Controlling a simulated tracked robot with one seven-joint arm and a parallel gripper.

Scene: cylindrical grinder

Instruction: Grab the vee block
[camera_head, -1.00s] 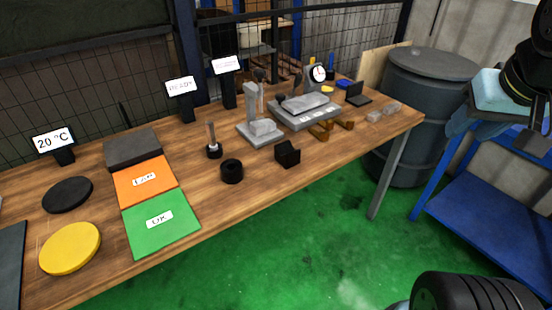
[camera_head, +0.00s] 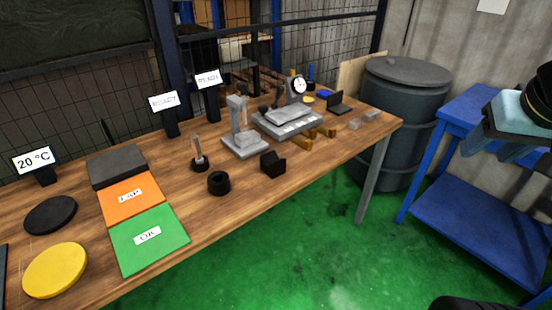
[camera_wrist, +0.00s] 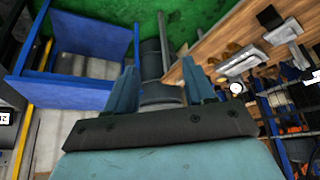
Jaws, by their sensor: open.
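The vee block (camera_head: 272,163) appears to be the small black block with a notched top, near the front edge of the wooden bench in the head view. In the wrist view a small dark block (camera_wrist: 268,17) at the upper right is probably the same one. My gripper (camera_wrist: 160,82) is open, with two blue-teal fingers apart and nothing between them. It is well away from the bench, to the right of it in the head view, where only part of my arm's end shows at the right edge.
The wooden bench (camera_head: 75,215) carries a black ring (camera_head: 219,183), a grey stand (camera_head: 243,142), a dial gauge (camera_head: 299,86) and brown blocks (camera_head: 327,132). A grey barrel (camera_head: 400,125) stands beyond its right end. A blue table (camera_head: 480,215) stands right. Green floor lies clear between.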

